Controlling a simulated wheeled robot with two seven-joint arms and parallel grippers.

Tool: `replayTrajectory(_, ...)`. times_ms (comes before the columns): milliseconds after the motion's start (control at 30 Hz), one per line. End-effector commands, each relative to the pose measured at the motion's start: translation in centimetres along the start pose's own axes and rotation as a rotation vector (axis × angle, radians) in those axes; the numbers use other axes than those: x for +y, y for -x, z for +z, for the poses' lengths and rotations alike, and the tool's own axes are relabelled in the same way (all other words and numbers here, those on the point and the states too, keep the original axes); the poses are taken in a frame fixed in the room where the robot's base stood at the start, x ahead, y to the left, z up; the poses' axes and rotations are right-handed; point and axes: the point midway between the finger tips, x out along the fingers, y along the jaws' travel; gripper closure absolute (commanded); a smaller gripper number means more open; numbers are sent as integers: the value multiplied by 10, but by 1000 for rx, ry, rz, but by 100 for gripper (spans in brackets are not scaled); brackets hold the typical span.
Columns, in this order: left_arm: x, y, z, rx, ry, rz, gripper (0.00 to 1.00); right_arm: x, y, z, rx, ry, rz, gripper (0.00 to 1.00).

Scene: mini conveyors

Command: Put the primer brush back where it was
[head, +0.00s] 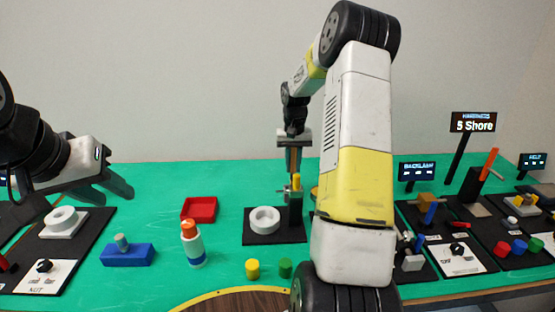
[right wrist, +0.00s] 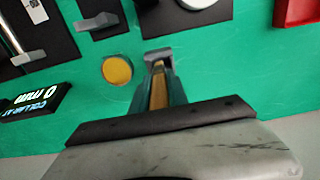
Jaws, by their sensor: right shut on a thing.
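My right gripper (head: 294,160) is shut on a narrow tan piece (right wrist: 158,90), seemingly the primer brush's handle; its jaws also show in the right wrist view (right wrist: 160,88). A grey part (right wrist: 158,57) shows just beyond the fingertips. In the head view the held piece is small, and I cannot tell its lower end from the dark upright post (head: 295,211) below it. A yellow tip (head: 296,181) shows by the post's top. The post stands on a black mat (head: 259,239) beside a white ring (head: 265,219). My left gripper (head: 112,188) is open and empty at the left.
A red tray (head: 198,221), a blue block (head: 127,255) and an orange-capped white bottle (head: 195,249) stand left of the mat. Yellow (head: 252,269) and green (head: 285,268) cylinders are in front. A yellow disc (right wrist: 117,70) lies near the held piece. Crowded mats fill the right; my arm hides part.

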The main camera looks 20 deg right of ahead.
Motion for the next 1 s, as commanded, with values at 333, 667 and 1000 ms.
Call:
replayTrajectory(333, 0, 0, 0, 0, 0, 0, 64, 0, -10, 0, -2, 1, 0, 100)
replayTrajectory(667, 0, 0, 0, 0, 0, 0, 64, 0, -12, 0, -1, 0, 0, 59)
replayTrajectory(1000, 0, 0, 0, 0, 0, 0, 64, 0, -7, 0, 1, 0, 0, 59)
